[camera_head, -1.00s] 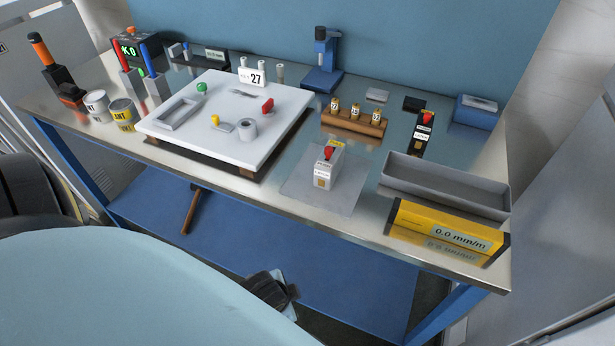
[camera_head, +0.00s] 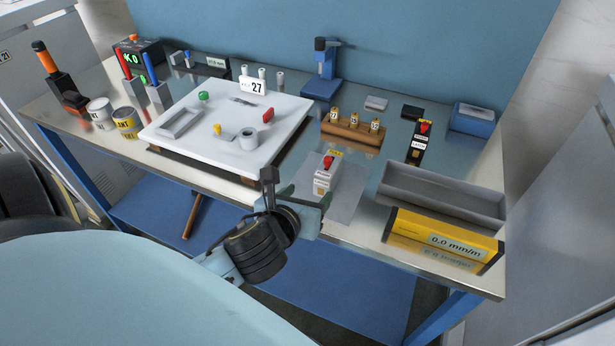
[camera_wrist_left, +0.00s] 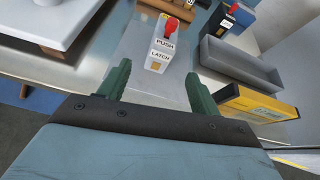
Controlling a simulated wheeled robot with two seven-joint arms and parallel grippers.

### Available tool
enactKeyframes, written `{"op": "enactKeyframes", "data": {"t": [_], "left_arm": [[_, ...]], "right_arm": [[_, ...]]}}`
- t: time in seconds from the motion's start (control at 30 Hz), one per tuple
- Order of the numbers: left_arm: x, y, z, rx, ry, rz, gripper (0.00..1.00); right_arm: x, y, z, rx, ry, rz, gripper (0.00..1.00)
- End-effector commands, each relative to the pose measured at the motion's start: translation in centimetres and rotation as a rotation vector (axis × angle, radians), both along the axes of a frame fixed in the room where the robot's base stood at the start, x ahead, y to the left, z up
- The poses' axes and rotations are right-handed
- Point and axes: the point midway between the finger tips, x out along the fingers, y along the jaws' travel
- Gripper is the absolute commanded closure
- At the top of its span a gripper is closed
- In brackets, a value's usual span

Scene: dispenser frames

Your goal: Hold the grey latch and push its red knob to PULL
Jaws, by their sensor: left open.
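The grey latch (camera_head: 322,182) stands upright on a grey mat (camera_head: 345,205) near the bench's front edge. Its red knob (camera_head: 328,162) is on top. In the left wrist view the latch (camera_wrist_left: 157,67) shows PUSH and LATCH labels, and the knob (camera_wrist_left: 171,24) is by the PUSH end. My left gripper (camera_head: 305,193) is in front of the latch. In the wrist view its two green fingers (camera_wrist_left: 159,85) are spread apart and empty, with the latch ahead, between their lines and not touched. My right gripper is out of view.
A second, black latch (camera_head: 418,149) with a red knob stands behind right. A grey open tray (camera_head: 440,195) and a yellow level (camera_head: 440,240) lie right of the mat. A wooden rack (camera_head: 350,132) is behind; a white plate (camera_head: 205,150) is to the left.

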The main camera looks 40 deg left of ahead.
Motion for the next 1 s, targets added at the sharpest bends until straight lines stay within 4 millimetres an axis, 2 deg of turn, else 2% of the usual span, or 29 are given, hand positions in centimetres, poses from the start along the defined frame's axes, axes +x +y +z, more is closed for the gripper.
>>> {"op": "enactKeyframes", "data": {"t": [0.1,0.27,0.7,1.0], "left_arm": [[0.4,-0.1,0.7,0.095,-0.009,-0.048,0.36],[1.5,0.2,0.4,0.123,-0.011,-0.061,0.36],[8.9,1.9,-2.9,0.116,-0.011,-0.057,0.36],[12.0,2.7,-4.2,0.117,-0.009,-0.06,0.36]], "right_arm": [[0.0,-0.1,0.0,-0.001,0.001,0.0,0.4],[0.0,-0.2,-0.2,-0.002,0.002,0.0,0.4],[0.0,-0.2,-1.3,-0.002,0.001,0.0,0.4],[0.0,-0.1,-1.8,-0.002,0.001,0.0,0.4]]}}
